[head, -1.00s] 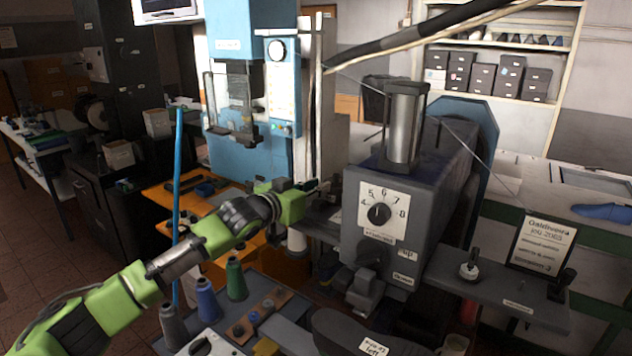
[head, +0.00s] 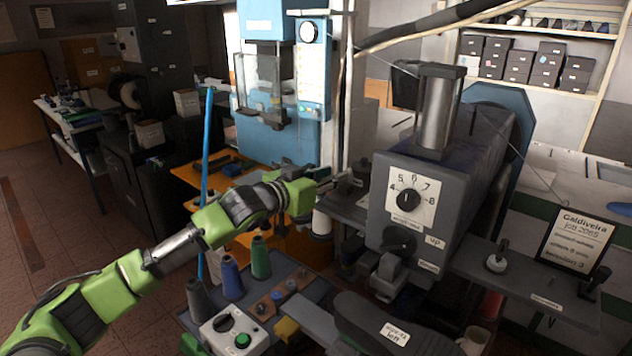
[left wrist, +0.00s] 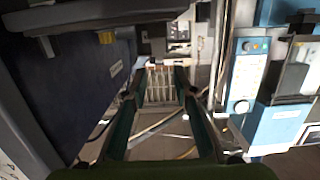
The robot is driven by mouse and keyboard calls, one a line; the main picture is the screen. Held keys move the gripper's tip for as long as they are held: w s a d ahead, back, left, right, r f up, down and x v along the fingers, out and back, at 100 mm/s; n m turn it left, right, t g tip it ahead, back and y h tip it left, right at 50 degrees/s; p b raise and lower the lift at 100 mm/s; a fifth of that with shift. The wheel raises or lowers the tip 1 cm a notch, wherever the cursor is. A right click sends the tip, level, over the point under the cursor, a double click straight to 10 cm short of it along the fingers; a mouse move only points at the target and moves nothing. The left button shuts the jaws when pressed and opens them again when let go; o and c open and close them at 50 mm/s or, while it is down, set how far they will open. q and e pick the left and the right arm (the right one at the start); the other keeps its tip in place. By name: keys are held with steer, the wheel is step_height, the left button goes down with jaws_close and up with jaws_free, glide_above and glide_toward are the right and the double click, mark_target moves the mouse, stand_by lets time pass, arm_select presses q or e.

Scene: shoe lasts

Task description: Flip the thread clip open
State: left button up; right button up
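My left gripper (head: 326,182) points right at the left side of the grey machine (head: 440,200). In the left wrist view its two green fingers (left wrist: 162,95) are spread apart, with nothing held between them. Small metal parts (head: 352,178) sit just past the fingertips in the head view. A small metal fitting (left wrist: 178,32) shows ahead of the fingers in the left wrist view. I cannot tell for sure which part is the thread clip, or whether it is open or shut. The right gripper is not in view.
The blue machine (head: 275,60) stands behind the gripper. A blue pole (head: 205,180) rises behind the arm.

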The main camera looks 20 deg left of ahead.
arm_select(q)
steer(key=f+v, duration=0.1)
steer(key=v, duration=0.5)
steer(key=shift+s+r, duration=0.2)
steer(key=shift+r, duration=0.35)
steer(key=shift+a, duration=0.1)
